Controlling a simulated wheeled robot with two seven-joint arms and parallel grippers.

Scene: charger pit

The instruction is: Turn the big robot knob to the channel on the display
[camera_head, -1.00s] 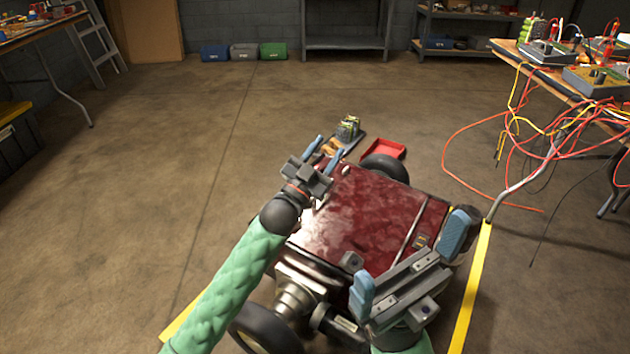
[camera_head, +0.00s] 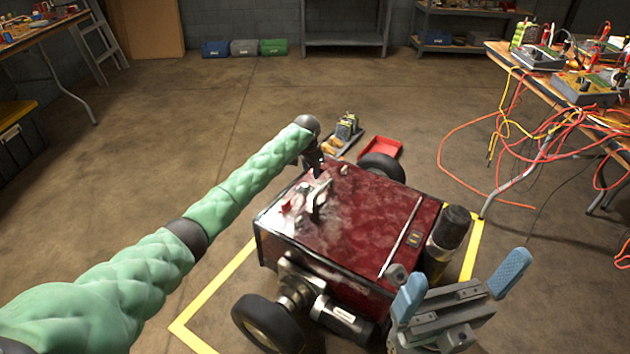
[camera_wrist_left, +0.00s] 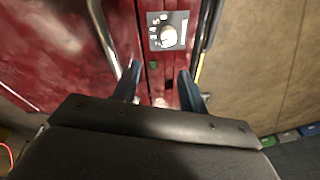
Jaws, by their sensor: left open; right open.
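The big robot (camera_head: 365,215) is a dark red box on black wheels, inside a yellow floor outline. In the left wrist view, its pale round knob (camera_wrist_left: 169,37) sits on a grey plate (camera_wrist_left: 154,19) with numbers around it. My left gripper (camera_wrist_left: 159,78) is open and empty, its two blue fingers apart and pointing toward the robot's top; the knob shows beyond the fingertips, apart from them. In the head view the left gripper is over the robot's far left part, mostly hidden by my wrist. My right gripper (camera_head: 462,284) is open and empty at the robot's front right. I cannot make out a display reading.
A metal handle (camera_wrist_left: 105,40) stands beside the knob plate. A red tray (camera_head: 380,148) and a small device (camera_head: 346,128) lie behind the robot. A table (camera_head: 565,88) with instruments and hanging cables stands at right. The floor at left is largely clear.

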